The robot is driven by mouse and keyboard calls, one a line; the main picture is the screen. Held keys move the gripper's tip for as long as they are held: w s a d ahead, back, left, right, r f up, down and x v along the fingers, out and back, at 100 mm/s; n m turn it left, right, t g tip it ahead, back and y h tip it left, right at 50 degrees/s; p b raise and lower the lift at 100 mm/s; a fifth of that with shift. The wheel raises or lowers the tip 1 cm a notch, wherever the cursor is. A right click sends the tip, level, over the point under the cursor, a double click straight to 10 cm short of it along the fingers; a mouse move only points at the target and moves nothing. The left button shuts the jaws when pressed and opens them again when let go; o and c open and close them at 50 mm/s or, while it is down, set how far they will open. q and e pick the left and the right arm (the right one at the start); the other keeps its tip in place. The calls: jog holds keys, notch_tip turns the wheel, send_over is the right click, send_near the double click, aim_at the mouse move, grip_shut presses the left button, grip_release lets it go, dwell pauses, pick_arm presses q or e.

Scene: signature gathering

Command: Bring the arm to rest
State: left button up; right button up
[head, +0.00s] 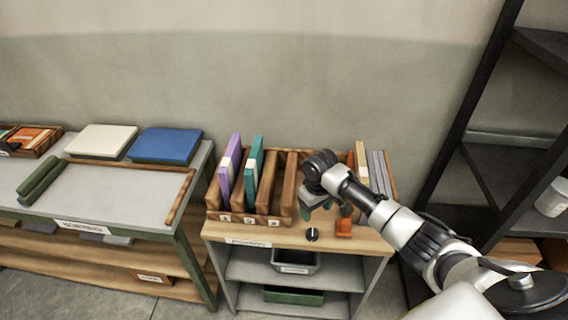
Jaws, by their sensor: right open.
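My right arm reaches in from the lower right. Its gripper (328,205) is open and hangs over the front part of the small wooden-topped shelf (262,232). The fingers are dark and partly hidden by the wrist, and I see nothing held between them. My left gripper is not in view. A wooden slotted rack (283,213) on that shelf stands just left of and behind the gripper. It holds a purple book (231,172) and a teal book (254,170), both upright.
An orange block (344,228) and a small dark round object (312,234) lie close below the gripper. Grey books (378,172) stand behind my arm. A black shelf unit (488,175) rises at right. The sorting table (110,195) at left bears a blue binder (165,145).

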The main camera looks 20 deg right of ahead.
jog(key=s+a+f+n+t+y, duration=0.1)
jog(key=s+a+f+n, duration=0.15)
jog(key=s+a, duration=1)
jog(key=s+r+m+t, duration=0.1)
jog(key=s+r, duration=0.3)
jog(key=s, duration=0.4)
jog(key=s+r+m+t, duration=0.1)
jog(key=s+r+t, duration=0.15)
jog(key=s, duration=0.45)
notch_tip(320, 180, down, 29)
jog(key=s+g+b, duration=0.2)
jog(key=b, duration=0.1)
jog(key=s+d+f+g+h+b, duration=0.1)
jog(key=s+d+f+b, duration=0.1)
jog(key=s+f, duration=1.3)
notch_tip(320, 180, down, 3)
jog(key=shift+s+d+r+b, duration=0.1)
jog(key=shift+s+d+b, duration=0.25)
jog(key=shift+d, duration=0.2)
